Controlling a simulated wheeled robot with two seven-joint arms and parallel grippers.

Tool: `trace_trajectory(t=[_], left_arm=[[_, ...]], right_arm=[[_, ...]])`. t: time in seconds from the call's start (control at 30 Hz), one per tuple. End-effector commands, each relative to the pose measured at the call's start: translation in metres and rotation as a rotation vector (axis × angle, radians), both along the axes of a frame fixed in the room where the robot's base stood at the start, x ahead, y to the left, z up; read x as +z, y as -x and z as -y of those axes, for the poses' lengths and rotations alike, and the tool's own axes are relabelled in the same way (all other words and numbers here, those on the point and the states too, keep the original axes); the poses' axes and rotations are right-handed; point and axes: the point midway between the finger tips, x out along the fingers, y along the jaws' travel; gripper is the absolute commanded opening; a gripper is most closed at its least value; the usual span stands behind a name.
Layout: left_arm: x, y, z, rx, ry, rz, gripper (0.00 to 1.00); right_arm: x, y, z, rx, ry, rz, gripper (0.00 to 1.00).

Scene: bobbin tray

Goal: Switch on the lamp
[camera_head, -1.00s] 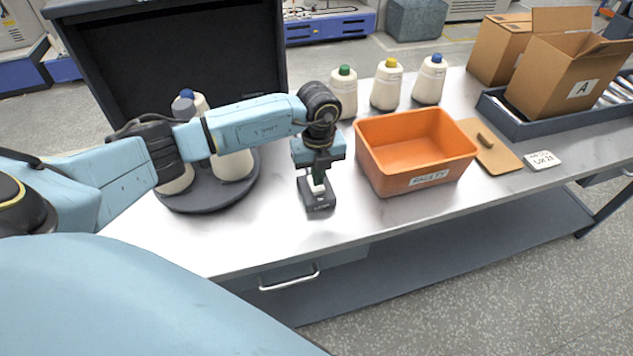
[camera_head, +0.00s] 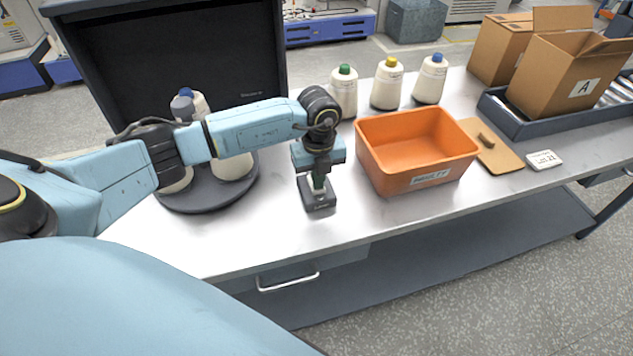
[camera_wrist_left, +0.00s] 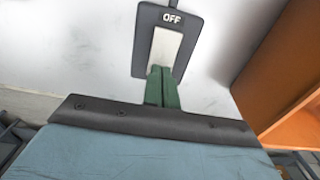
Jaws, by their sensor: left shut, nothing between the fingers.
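A dark switch box (camera_head: 318,200) lies on the bench in front of the black booth, left of the orange bin. In the left wrist view the box (camera_wrist_left: 141,50) carries a pale rocker (camera_wrist_left: 166,50) and a label reading OFF (camera_wrist_left: 172,18) at its far end. My left gripper (camera_head: 318,184) points down over the box. Its green fingers (camera_wrist_left: 161,72) are shut and empty, with their tips at the rocker's near end. I cannot tell whether they touch it. The rocker is mostly hidden in the head view. No lit lamp shows; the booth's inside is dark. My right gripper is out of view.
The orange bin (camera_head: 372,178) stands close to the right of my left gripper. A dark round turntable (camera_head: 205,204) with bobbins is behind my left arm. Several bobbins (camera_head: 386,88) stand at the back. The bench front (camera_head: 270,245) is clear.

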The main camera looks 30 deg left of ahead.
Motion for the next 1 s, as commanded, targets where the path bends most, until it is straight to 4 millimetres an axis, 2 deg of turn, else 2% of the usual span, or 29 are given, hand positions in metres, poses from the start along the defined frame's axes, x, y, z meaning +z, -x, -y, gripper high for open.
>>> trace_trajectory(t=[0.17, 0.37, 1.0], left_arm=[[-0.004, 0.000, 0.000, 0.000, -0.001, -0.001, 0.00], [0.002, 0.000, 0.000, 0.000, -0.001, -0.001, 0.00], [0.054, 0.000, 0.000, 0.000, -0.001, 0.000, 0.00]], right_arm=[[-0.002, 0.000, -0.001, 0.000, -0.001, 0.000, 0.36], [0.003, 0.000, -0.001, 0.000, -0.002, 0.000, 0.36], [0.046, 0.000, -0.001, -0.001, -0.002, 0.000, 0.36]])
